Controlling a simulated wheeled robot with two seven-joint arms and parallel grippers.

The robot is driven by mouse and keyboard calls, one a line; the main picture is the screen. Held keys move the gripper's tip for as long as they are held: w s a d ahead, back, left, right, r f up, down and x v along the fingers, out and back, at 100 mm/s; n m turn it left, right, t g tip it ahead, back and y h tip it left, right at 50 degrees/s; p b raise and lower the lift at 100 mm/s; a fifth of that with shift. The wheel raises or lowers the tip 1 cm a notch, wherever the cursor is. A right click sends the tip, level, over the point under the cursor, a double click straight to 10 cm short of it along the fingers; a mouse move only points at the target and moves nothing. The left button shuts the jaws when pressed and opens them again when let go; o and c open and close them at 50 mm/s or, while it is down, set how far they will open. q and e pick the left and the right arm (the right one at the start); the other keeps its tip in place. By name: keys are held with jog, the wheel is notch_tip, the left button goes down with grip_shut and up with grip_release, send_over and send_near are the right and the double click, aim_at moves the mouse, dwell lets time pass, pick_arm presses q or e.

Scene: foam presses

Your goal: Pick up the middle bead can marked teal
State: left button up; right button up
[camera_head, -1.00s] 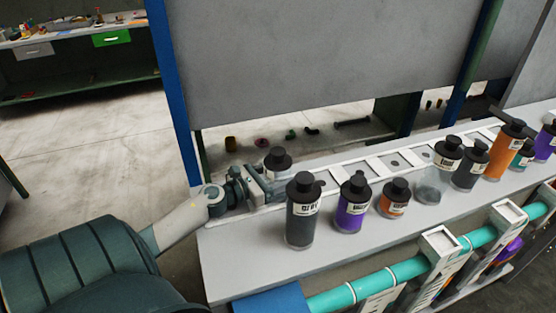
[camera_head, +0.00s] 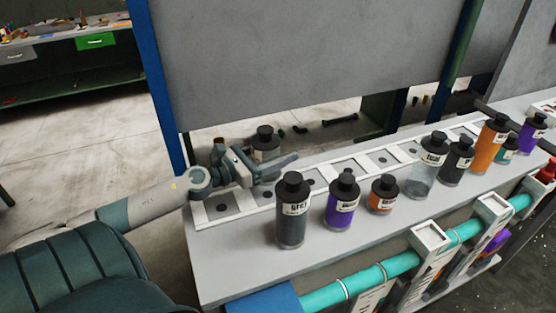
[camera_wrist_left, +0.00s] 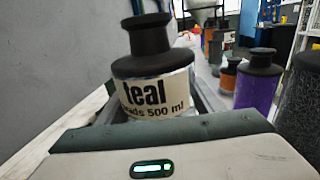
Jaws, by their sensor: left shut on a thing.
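My left gripper (camera_head: 275,170) is shut on a can with a black cap (camera_head: 265,142), at the back left of the bench. In the left wrist view this can (camera_wrist_left: 150,92) stands upright between the fingers; its label reads "teal" and "500 ml". The front finger hides its lower part. A second can labelled teal (camera_head: 424,178), clear-bodied with a black cap, stands further right on the bench. A smaller teal-coloured can (camera_head: 505,152) stands near the right end. My right gripper is not in view.
A grey can (camera_head: 291,222), a purple can (camera_head: 339,212) and a small orange can (camera_head: 381,200) stand in front of the gripper. A white slotted rail (camera_head: 330,176) runs along the bench. A grey panel (camera_head: 310,60) rises behind. Several more cans stand at the right.

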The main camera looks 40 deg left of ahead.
aim_at(278, 142)
pick_arm(q)
jog(key=shift+r, duration=1.5)
